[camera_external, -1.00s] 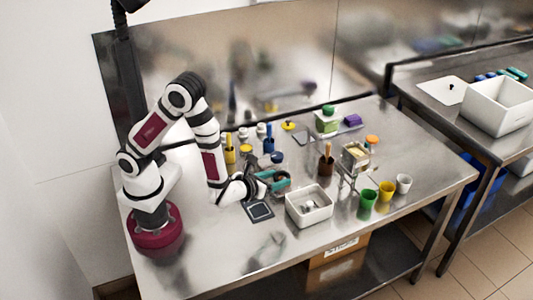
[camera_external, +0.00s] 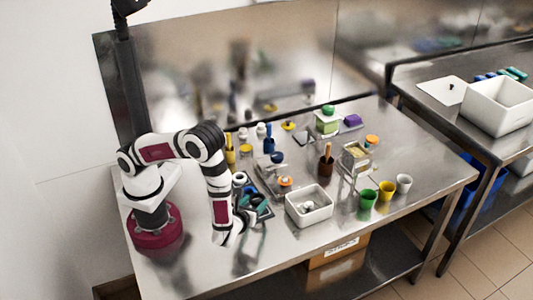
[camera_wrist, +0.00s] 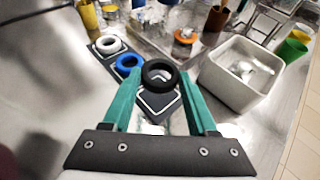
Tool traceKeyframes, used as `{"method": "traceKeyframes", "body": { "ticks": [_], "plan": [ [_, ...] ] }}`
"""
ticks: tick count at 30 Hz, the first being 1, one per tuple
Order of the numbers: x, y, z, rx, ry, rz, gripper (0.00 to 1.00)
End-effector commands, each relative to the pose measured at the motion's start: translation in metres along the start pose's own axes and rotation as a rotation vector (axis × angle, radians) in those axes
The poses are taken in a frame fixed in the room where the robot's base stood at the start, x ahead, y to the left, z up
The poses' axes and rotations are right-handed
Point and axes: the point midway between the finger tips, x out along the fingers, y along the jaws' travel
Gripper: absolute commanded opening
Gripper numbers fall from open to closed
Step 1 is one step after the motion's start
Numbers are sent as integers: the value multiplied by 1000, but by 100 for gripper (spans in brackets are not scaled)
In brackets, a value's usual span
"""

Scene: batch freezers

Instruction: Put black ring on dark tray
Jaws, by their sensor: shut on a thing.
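The black ring (camera_wrist: 160,74) is between the tips of my gripper's teal fingers (camera_wrist: 160,80) in the wrist view. My gripper (camera_external: 257,203) is shut on the ring, over the near end of the dark tray (camera_wrist: 104,58). The tray has white square outlines; the near square shows partly below the ring. I cannot tell whether the ring touches the tray. A white ring (camera_wrist: 109,44) lies on the tray's far square, and a blue ring (camera_wrist: 129,64) lies on the middle one. In the external view my gripper hides much of the tray (camera_external: 266,213).
Cups and a brown pot (camera_external: 326,166) stand farther right and back. The table's front left is clear.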

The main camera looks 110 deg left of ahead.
Motion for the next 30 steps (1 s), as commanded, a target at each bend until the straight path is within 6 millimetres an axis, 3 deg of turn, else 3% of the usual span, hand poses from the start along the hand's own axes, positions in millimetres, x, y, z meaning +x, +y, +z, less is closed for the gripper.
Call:
{"method": "traceKeyframes", "body": {
  "ticks": [9,20,21,25,30],
  "plan": [
    [26,0,-38,1,2,1,6],
    [27,0,-42,0,2,0,6],
    [27,0,-42,-1,2,0,66],
    [27,0,-42,-1,2,0,89],
    [27,0,-42,-1,2,0,89]
  ]
}}
